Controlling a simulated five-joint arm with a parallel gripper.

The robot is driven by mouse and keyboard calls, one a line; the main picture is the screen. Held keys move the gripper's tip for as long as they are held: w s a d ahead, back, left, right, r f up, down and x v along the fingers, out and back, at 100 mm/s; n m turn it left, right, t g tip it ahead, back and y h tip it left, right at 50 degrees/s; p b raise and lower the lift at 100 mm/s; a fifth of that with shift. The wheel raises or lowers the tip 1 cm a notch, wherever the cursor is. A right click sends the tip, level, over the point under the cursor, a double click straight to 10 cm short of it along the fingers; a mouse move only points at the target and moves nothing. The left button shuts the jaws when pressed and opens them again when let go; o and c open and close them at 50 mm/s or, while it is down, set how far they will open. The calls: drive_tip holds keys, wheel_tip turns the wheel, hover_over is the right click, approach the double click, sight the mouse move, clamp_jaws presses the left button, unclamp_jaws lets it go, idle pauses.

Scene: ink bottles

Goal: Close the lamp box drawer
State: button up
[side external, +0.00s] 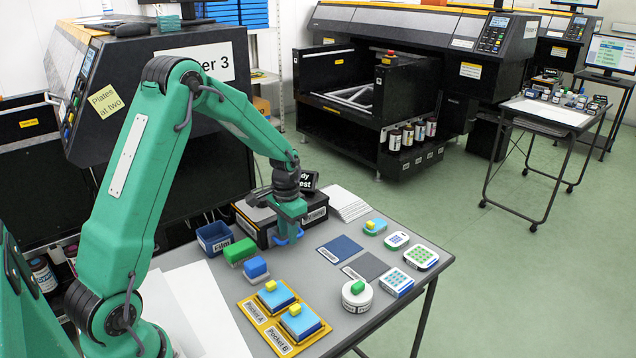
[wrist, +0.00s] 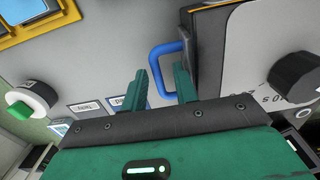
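The lamp box (side external: 262,232) is a dark, low box at the back of the grey table, partly hidden by my arm. Its blue loop handle (side external: 283,240) shows below my gripper (side external: 290,228) in the side view. In the wrist view, the blue handle (wrist: 154,58) sticks out from the box's dark face (wrist: 208,50). My gripper (wrist: 161,74) is open, with its fingertips close to the handle and nothing held between them. I cannot tell whether they touch it, or how far the drawer stands out.
A blue bin (side external: 214,237) and a green block (side external: 240,250) stand left of the box. A yellow tray (side external: 262,322) with blue pieces is in front. Dark flat pads (side external: 340,249) and a round white pot (side external: 357,299) lie to the right. A paper stack (side external: 347,204) is behind.

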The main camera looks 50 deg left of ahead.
wheel_tip(320, 180, up, 8)
drive_tip(key=shift+f, duration=0.25)
drive_tip(key=shift+r, duration=0.1)
idle(0.4)
drive_tip(key=s+d+r+t, duration=0.3)
drive_tip(key=s+d+r, duration=0.6)
drive_tip(key=r, duration=0.3)
drive_tip(key=s+d+r+t, duration=0.1)
drive_tip(key=s+d+t, duration=0.1)
drive_tip(key=s+d, duration=0.4)
drive_tip(key=shift+s+d+r+t, duration=0.15)
drive_tip(key=shift+s+r+t, duration=0.15)
drive_tip(key=shift+s, duration=2.45)
